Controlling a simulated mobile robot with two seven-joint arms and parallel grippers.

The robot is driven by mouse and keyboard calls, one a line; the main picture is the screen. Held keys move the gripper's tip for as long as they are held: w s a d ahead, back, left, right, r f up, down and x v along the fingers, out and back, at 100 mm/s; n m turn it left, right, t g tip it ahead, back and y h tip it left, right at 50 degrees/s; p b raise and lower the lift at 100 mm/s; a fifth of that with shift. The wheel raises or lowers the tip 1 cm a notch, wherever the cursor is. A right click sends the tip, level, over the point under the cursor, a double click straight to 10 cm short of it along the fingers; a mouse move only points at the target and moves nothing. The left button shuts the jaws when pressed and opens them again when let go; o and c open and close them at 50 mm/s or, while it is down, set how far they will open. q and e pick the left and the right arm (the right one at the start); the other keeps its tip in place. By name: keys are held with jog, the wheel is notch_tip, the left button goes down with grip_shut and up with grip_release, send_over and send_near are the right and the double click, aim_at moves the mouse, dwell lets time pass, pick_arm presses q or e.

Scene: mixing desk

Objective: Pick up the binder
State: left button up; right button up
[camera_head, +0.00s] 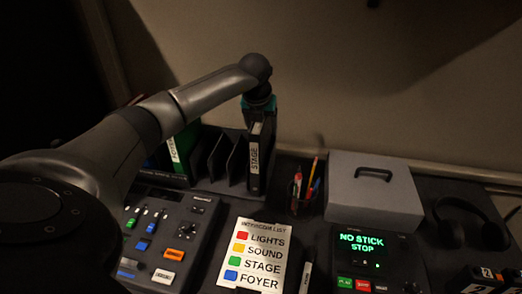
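A black binder (256,165) with a white "STAGE" label on its spine stands upright at the right end of a dark rack (207,185). My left arm reaches in from the left, and my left gripper (259,105) points down at the top of this binder. A green binder (184,147) labelled "FOYER" stands further left in the rack, partly behind my arm. My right gripper is not in view.
A pen cup (301,198) stands just right of the rack, with a grey case (372,192) beyond it. A mixing panel (165,235), an intercom list (252,255) and a "NO STICK STOP" device (372,260) lie in front. Headphones (462,225) are at right.

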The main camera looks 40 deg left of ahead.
pick_arm(q)
grip_shut()
dwell(0.6)
dwell(0.8)
